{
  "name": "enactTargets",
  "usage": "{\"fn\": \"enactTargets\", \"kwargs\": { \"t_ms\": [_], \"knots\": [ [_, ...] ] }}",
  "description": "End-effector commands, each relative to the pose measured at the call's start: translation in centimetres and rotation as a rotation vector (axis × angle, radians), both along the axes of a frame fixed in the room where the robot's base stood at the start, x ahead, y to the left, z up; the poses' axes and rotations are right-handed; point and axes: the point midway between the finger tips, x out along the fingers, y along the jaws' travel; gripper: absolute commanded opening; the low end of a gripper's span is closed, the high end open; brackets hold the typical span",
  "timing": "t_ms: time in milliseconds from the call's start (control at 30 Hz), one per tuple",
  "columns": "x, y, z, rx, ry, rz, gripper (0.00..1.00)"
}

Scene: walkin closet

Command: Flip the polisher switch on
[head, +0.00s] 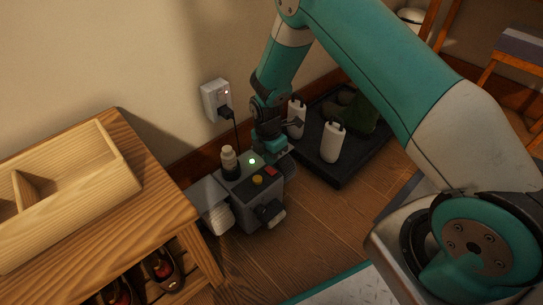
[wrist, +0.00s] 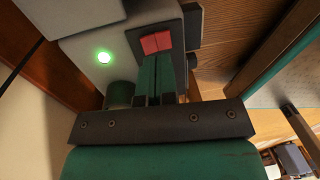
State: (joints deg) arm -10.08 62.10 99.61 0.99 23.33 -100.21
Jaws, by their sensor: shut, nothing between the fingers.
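The polisher (head: 237,208) is a grey box on the floor by the wall, with round pads at its sides. My gripper (head: 272,158) is shut and empty, pointing down just behind the switch. In the wrist view, its green fingertips (wrist: 158,66) are right at the lower edge of the red switch (wrist: 155,42); whether they touch it I cannot tell. The lit green light (wrist: 103,57) is to their left.
A wooden bench (head: 105,215) with a divided box on it stands at left, shoes underneath. A plug sits in the wall outlet (head: 215,98), its cord hanging to the polisher. A dark tray (head: 318,170) with white items and boots is at right. Floor in front is clear.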

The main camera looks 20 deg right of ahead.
Motion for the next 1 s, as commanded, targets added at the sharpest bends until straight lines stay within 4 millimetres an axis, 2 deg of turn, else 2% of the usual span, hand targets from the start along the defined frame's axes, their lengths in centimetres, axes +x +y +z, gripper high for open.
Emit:
{"fn": "enactTargets", "kwargs": {
  "t_ms": [33,100,300,400,600,1000],
  "knots": [
    [-0.1,0.1,1.9,0.0,0.0,0.002,0.0],
    [-0.2,0.0,3.6,0.001,-0.001,0.002,0.0],
    [-0.8,-0.3,7.8,0.0,0.0,0.0,0.0],
    [-1.0,-0.3,9.3,0.0,-0.001,0.0,0.0],
    [-1.2,-0.4,10.7,0.0,0.0,0.0,0.0],
    [-1.2,-0.4,10.7,0.0,0.0,0.001,0.0]
  ]
}}
